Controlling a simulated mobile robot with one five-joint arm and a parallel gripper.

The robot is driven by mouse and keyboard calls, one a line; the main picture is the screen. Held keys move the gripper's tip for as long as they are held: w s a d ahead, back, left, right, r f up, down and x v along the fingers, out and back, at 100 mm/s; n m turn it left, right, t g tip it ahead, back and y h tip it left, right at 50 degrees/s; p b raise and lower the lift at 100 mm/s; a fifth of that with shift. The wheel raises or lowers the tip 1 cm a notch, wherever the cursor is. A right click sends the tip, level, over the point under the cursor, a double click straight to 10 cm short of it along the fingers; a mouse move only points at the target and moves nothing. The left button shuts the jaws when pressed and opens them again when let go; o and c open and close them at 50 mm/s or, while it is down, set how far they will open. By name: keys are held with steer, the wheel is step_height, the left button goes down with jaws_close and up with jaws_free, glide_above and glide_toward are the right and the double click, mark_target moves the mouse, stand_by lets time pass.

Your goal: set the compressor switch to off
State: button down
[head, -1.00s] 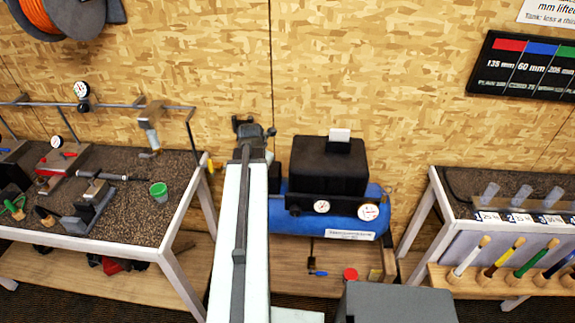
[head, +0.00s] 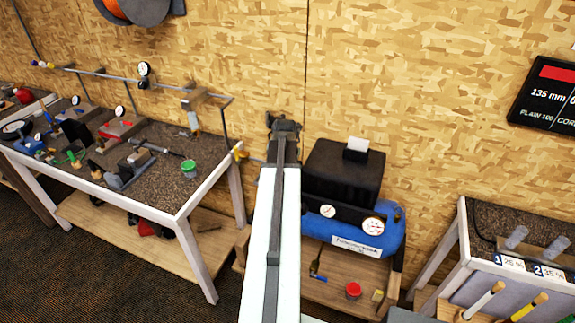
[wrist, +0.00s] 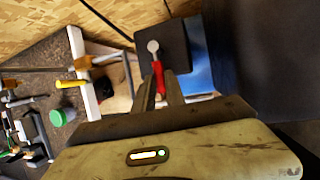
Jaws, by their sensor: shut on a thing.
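The compressor has a black housing (head: 343,172) above a blue tank (head: 392,228) with two dials, right of my arm in the head view. In the wrist view, a red lever (wrist: 158,76) with a round grey pivot (wrist: 153,46) sits on a dark plate (wrist: 172,52); it looks like the switch. My gripper (wrist: 160,88) is shut on the red lever, whose lower part lies between the fingers. In the head view my gripper (head: 283,124) is at the compressor's left side, and the lever is hidden there. I cannot read any on or off marking.
A workbench (head: 190,200) with tools and a green cup (head: 190,168) stands to the left. A red-capped jar (head: 353,290) is on the shelf below the tank. Another bench stands at right (head: 462,235).

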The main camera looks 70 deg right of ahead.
steer(key=shift+a, duration=0.1)
steer(key=c, duration=1.4)
jaws_free()
steer(key=shift+r, duration=0.15)
steer(key=p+v, duration=0.7)
steer(key=shift+s+a+r, duration=0.1)
steer(key=shift+r, duration=0.05)
